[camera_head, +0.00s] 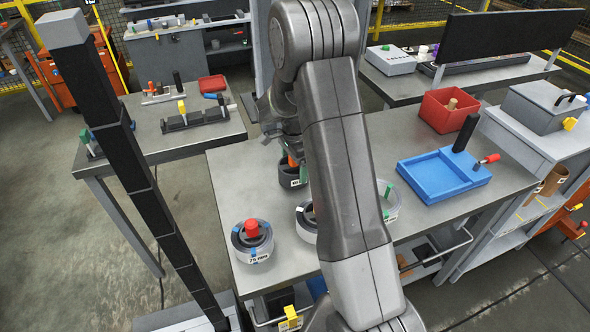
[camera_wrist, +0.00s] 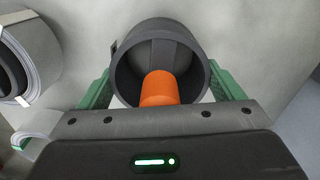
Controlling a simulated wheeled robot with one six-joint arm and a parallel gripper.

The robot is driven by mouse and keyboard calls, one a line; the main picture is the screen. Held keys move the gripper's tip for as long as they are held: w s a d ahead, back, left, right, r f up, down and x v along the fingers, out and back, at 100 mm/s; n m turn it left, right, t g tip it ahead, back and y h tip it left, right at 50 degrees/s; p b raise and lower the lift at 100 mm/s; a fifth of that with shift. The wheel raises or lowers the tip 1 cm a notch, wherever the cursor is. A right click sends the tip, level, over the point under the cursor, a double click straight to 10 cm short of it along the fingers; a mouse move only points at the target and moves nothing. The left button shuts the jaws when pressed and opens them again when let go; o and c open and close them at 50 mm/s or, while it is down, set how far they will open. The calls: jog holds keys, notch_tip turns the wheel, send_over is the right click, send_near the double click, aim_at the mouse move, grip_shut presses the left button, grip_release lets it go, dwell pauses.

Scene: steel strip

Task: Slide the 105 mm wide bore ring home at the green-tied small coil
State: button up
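My gripper (camera_wrist: 163,85) has its green fingers on both sides of a dark open ring (camera_wrist: 160,43) with an orange cylinder (camera_wrist: 160,88) in its mouth. The fingers are about a ring's width apart; whether they press on it I cannot tell. In the head view the dark labelled ring (camera_head: 291,178) is low by the table, its label too small to read, partly behind my arm. A pale round coil (camera_head: 390,212) with a green upright mark (camera_head: 388,191) is right of my arm and partly hidden by it. I cannot tell which ring is 105 mm.
A coil labelled 75 mm (camera_head: 253,248) with a red knob (camera_head: 251,228) stands at the table's left. Another coil (camera_head: 306,221) is half behind my arm. A blue tray (camera_head: 425,185) and a red bin (camera_head: 437,110) lie to the right. The table's front right is clear.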

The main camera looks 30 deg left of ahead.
jog(key=shift+r+p, duration=1.05)
jog(key=shift+r, duration=0.95)
